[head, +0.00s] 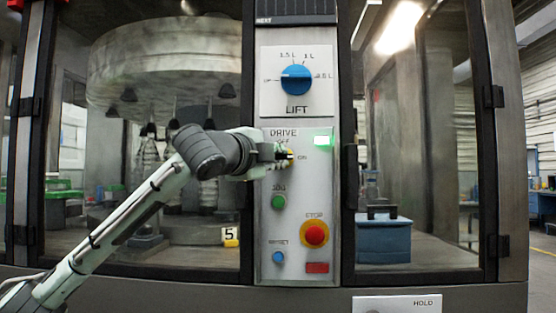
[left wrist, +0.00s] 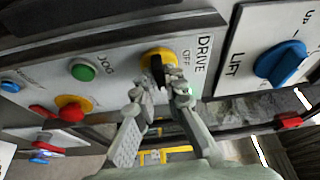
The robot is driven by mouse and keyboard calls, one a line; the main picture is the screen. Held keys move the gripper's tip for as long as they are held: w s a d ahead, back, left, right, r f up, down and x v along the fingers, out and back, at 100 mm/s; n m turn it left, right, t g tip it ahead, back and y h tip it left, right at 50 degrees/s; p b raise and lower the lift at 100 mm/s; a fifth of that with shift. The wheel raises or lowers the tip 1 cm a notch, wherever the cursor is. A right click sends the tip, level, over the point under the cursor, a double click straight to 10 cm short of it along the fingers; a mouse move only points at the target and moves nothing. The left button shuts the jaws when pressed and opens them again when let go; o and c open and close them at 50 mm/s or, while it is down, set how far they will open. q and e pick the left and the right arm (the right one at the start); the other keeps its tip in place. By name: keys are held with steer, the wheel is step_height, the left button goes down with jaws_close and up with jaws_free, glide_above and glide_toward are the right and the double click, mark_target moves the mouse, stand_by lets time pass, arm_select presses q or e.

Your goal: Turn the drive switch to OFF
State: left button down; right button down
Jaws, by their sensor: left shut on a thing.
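The drive switch (head: 290,157) is on the pale control panel (head: 300,255), under the word DRIVE, with OFF marked above it and ON to its right. In the left wrist view the switch has a yellow round base (left wrist: 152,54) and a black handle (left wrist: 157,66). My left gripper (head: 280,155) reaches it from the left and is shut on the handle; its fingertips (left wrist: 164,88) are on both sides of it in the left wrist view. The fingers partly hide the switch, and I cannot tell exactly where the handle points. My right gripper is out of view.
A green lamp (head: 322,141) is lit right of the switch. Below are a green JOG button (head: 278,202), a red STOP button (head: 315,234) and a blue RESET button (head: 278,257). A blue LIFT knob (head: 297,80) is above. Framed glass flanks the panel.

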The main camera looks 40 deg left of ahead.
arm_select(q)
steer(key=shift+w+d+f+n+t+y+b, duration=0.15)
steer(key=shift+n+y+b, duration=1.25)
steer(key=shift+n, duration=2.25)
steer(key=shift+d+f+n+t+y+b, duration=0.15)
steer(key=shift+n+y+b, duration=1.3)
steer(key=shift+n, duration=2.25)
steer(key=shift+w+d+f+n+t+y+b, duration=0.15)
steer(key=shift+n+y+b, duration=1.25)
steer(key=shift+n, duration=2.25)
arm_select(e)
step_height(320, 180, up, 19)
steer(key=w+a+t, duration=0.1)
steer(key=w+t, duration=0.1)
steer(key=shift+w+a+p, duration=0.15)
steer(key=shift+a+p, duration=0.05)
steer(key=shift+p, duration=0.1)
arm_select(q)
steer(key=shift+y, duration=0.25)
steer(key=c, duration=1.6)
jaws_free()
steer(key=shift+s, duration=0.1)
